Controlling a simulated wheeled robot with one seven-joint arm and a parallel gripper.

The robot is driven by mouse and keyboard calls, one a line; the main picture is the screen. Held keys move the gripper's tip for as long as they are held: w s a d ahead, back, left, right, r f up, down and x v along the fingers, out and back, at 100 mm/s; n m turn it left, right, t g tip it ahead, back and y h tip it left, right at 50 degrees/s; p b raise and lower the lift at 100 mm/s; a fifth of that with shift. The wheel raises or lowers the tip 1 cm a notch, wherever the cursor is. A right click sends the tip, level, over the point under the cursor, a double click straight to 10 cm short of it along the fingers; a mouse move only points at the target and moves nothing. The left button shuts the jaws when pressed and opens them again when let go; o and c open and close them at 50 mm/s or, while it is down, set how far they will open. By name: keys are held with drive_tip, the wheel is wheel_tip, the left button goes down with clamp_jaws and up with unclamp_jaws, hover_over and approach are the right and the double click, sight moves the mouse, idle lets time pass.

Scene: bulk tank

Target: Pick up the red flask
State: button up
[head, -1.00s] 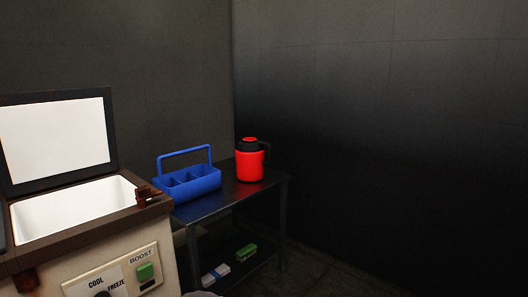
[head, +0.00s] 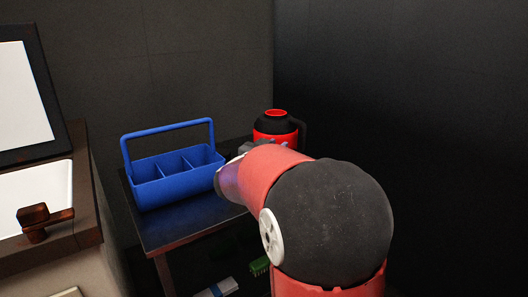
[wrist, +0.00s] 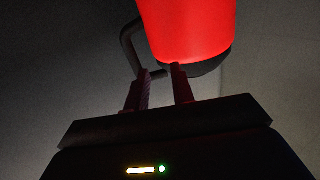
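The red flask (head: 268,137) stands upright on the dark metal table (head: 180,236) in the head view, with a black collar and a black handle on its right. My arm hides its lower part. In the wrist view the flask's red body (wrist: 188,25) fills the top middle, with its dark handle to the left. My gripper (wrist: 160,72) is open, with a gap between its two fingers. The fingertips are close to the flask's dark-edged end and handle; whether they touch I cannot tell. The head view mostly hides my gripper behind my arm.
A blue caddy (head: 150,195) with compartments and a tall handle stands on the table, left of the flask. A brown-rimmed tank (head: 88,210) with a raised lid is at the left. A green item (head: 260,265) and a white-and-blue item (head: 218,289) lie below. Dark walls stand behind.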

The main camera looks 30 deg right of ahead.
sight(302, 146)
drive_tip(key=d+g, duration=0.1)
drive_tip(key=d, duration=0.2)
drive_tip(key=d+f+m+g+h, duration=0.1)
drive_tip(key=d, duration=0.2)
drive_tip(key=d+f+g+h+b, duration=0.1)
drive_tip(key=d, duration=0.3)
drive_tip(key=shift+w+d+f+m, duration=0.1)
drive_tip(key=shift+w+f+m, duration=0.05)
drive_tip(key=shift+w+m, duration=0.25)
clamp_jaws()
drive_tip(key=shift+g, duration=0.3)
idle(0.6)
